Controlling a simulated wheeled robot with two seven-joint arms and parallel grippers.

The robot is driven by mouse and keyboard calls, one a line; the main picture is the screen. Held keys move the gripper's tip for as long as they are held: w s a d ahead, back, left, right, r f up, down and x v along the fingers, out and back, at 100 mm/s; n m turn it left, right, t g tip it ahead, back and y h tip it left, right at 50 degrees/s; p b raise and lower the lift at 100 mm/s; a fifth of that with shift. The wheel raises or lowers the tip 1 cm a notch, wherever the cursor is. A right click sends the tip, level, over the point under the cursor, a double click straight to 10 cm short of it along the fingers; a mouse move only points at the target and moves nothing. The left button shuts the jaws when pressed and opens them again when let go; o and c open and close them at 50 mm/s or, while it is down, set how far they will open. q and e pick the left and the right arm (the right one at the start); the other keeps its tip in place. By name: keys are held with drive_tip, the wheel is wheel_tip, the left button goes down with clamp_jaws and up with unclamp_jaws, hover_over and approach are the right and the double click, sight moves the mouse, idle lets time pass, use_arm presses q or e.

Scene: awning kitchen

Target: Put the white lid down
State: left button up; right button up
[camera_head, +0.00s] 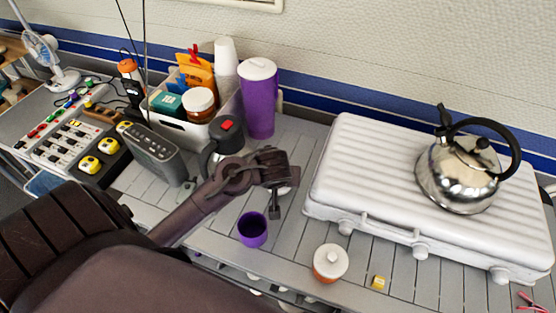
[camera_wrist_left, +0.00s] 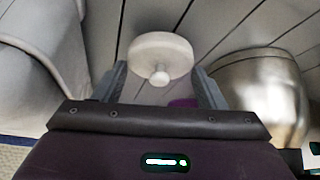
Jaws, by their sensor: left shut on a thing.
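My left gripper (camera_head: 278,198) hangs over the slatted worktop (camera_head: 200,240), left of the white case. It is shut on the round white lid (camera_wrist_left: 160,55). In the left wrist view the lid sits between the two fingers (camera_wrist_left: 161,78), its small knob facing the camera. In the head view only a pale sliver of the lid (camera_head: 287,189) shows behind the gripper. A purple cup (camera_head: 252,230) stands in front of the gripper; a bit of purple (camera_wrist_left: 183,102) shows below the lid in the wrist view. My right gripper is not in view.
A ribbed white case (camera_head: 370,190) with a steel kettle (camera_head: 460,175) stands right. A white-lidded jar (camera_head: 330,263) and yellow block (camera_head: 378,282) are near the front. A dark-handled metal vessel (camera_head: 222,143) and purple tumbler (camera_head: 259,105) stand behind. Worktop slats between cup and case are bare.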

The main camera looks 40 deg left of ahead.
use_arm(q)
wheel_tip(320, 180, down, 3)
drive_tip(key=shift+r, duration=0.15)
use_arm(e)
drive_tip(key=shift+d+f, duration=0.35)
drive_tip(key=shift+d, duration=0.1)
use_arm(q)
drive_tip(key=shift+b, duration=0.3)
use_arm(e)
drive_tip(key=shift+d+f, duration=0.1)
use_arm(q)
drive_tip(key=o, duration=1)
